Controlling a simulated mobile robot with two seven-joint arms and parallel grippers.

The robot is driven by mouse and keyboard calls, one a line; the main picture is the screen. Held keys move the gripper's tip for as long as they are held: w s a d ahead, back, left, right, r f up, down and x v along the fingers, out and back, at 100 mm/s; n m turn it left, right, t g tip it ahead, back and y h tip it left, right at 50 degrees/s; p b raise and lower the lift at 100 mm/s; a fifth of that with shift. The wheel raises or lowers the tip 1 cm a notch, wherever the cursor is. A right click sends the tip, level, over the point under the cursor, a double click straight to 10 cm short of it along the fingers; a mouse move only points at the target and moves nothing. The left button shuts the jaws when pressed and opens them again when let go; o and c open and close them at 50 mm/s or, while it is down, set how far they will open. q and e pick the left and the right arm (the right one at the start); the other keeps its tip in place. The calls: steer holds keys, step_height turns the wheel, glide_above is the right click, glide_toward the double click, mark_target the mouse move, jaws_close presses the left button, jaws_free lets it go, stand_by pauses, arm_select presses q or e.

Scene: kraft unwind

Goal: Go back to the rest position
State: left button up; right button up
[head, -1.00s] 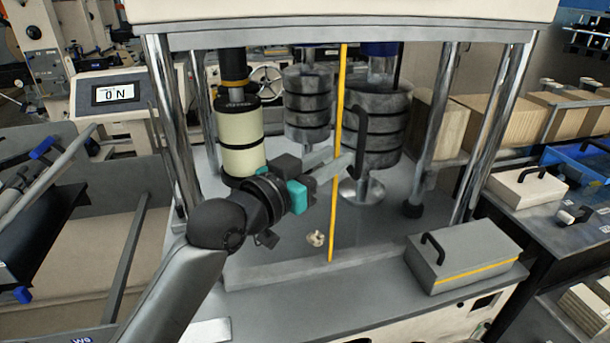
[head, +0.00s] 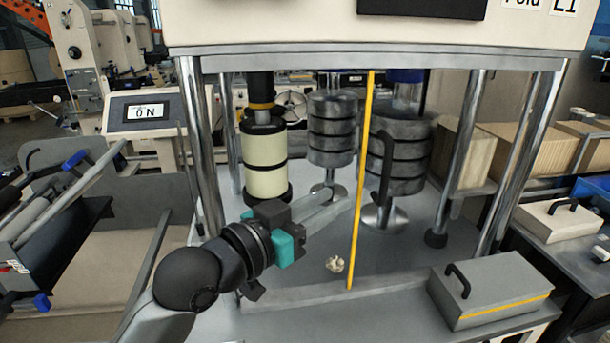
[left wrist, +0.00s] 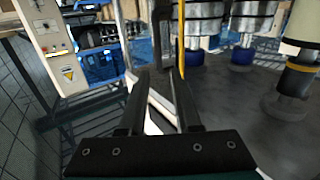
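My left gripper (head: 338,200) reaches in from the lower left in the head view, between the front posts of the machine. Its two fingers point to the right, in front of the rolls and near the yellow vertical strip (head: 362,180). In the left wrist view the fingers (left wrist: 160,75) stand apart with a gap between them and nothing held. I cannot tell whether a finger touches the strip. My right gripper is not in view.
A cream roll (head: 264,165) and stacked grey cylinders (head: 333,128) stand inside the machine. A small pale piece (head: 335,264) lies on its deck. A grey lidded box (head: 490,292) sits at front right. Chrome posts (head: 203,150) flank the opening.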

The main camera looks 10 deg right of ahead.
arm_select(q)
steer(key=s+a+f+n+g+y, duration=0.1)
steer(key=s+a+f+n+y, duration=0.35)
steer(key=a+f, duration=0.6)
steer(key=s+a+f+n+g+y, duration=0.2)
steer(key=s+a+f+y, duration=0.45)
steer(key=f, duration=0.75)
steer(key=s+a+f+n+g+y, duration=0.35)
steer(key=s+a+f, duration=0.35)
steer(key=s+a, duration=0.4)
steer(key=s+d+f+m+g+b, duration=0.15)
steer(key=f+b, duration=0.25)
steer(key=f, duration=1.1)
steer(key=s+f+b, duration=0.2)
steer(key=f+b, duration=0.2)
steer(key=f, duration=1.1)
steer(key=s+a+f+b, duration=0.1)
steer(key=s+f+b, duration=0.2)
steer(key=s+f, duration=0.4)
steer(key=s+a+f+g+b, duration=0.1)
steer(key=s+f+b, duration=0.3)
steer(key=s+f, duration=0.4)
step_height(320, 180, down, 4)
steer(key=shift+a+f, duration=0.15)
steer(key=shift+a, duration=0.3)
